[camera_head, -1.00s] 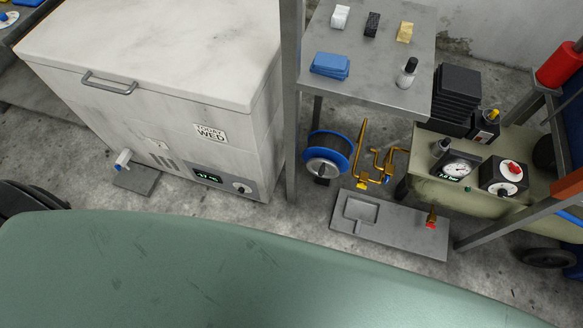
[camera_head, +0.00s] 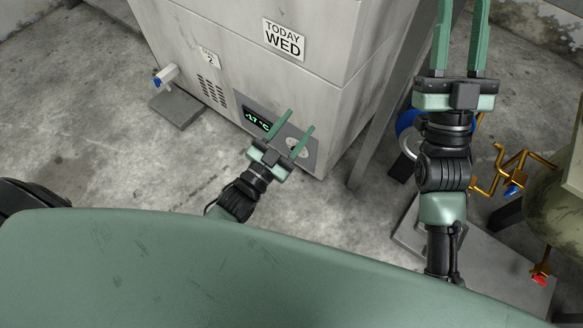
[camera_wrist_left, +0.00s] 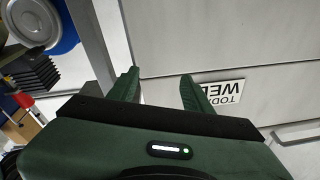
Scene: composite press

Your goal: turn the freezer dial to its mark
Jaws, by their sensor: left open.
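The freezer (camera_head: 215,45) is a worn white chest. Its grey control panel low on the front has a green display (camera_head: 257,118) reading about -17 °C and a round pale dial (camera_head: 298,147). My left gripper (camera_head: 302,119) is open, its fingers apart in front of the panel; the dial shows between them in the head view. I cannot tell whether they touch it. The dial's mark is too small to make out. In the left wrist view the open fingers (camera_wrist_left: 158,74) have nothing between them, and the dial does not show. My right gripper (camera_head: 463,30) is open, right of the freezer, its tips near the picture's top edge.
A TODAY WED sign (camera_head: 284,40) is on the freezer, upside down in the left wrist view (camera_wrist_left: 212,92). A drain tap (camera_head: 165,76) stands out at the freezer's left. Brass pipes (camera_head: 510,165) are at the right. The floor before the freezer is clear.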

